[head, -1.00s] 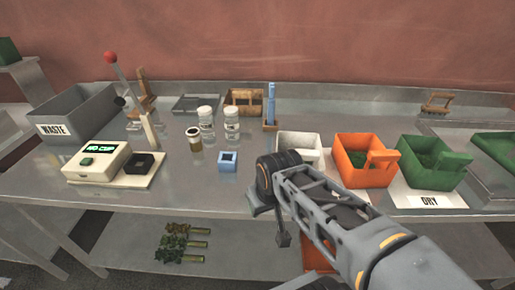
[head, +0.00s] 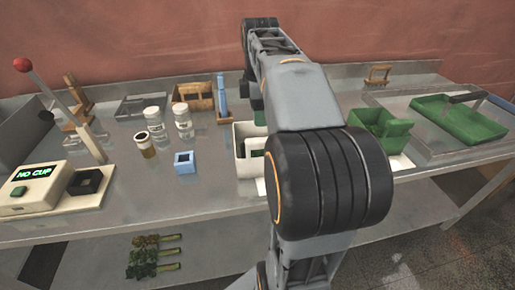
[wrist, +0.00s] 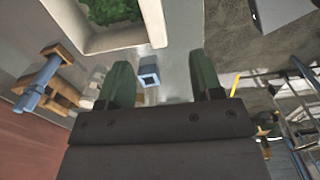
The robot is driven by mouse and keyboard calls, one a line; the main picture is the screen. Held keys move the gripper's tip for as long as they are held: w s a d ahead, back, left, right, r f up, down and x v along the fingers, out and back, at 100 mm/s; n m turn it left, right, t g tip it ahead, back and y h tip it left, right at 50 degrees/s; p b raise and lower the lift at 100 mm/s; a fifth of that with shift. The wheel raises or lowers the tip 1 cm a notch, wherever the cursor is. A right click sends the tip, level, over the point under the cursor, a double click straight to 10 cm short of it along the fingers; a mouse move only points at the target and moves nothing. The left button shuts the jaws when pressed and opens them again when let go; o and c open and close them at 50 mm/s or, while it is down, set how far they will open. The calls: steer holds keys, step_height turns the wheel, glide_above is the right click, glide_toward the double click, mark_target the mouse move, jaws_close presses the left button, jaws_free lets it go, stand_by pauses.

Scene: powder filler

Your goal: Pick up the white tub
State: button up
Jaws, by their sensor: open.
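The white tub (head: 240,165) stands on the steel bench in the head view, just left of my arm, which hides its right part. In the wrist view, a white-rimmed tub (wrist: 158,22) with leafy green contents shows at the top, cut off by the frame, and looks like the same tub. My gripper (wrist: 161,64) is open and empty, its two dark green fingers apart. It is above the bench close to the tub and not around it. In the head view my gripper is mostly hidden by my arm.
A small blue cup (head: 184,162) stands left of the tub, with jars (head: 183,122) behind it. A blue-handled tool (head: 221,86) stands in a wooden holder near the tub. A green tub (head: 380,125) is at right. Bare bench lies in front of the blue cup.

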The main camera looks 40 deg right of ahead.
mark_target(260, 140)
step_height(260, 140, down, 8)
steer(key=shift+d+r+b, duration=0.1)
steer(key=shift+r+b, duration=0.1)
steer(key=shift+b, duration=0.15)
steer(key=shift+w+d+f, duration=0.1)
steer(key=shift+w+f, duration=0.05)
steer(key=shift+f, duration=1.15)
steer(key=shift+w+d+f, duration=0.1)
steer(key=shift+w+f, duration=0.05)
steer(key=shift+f, duration=1.15)
jaws_close()
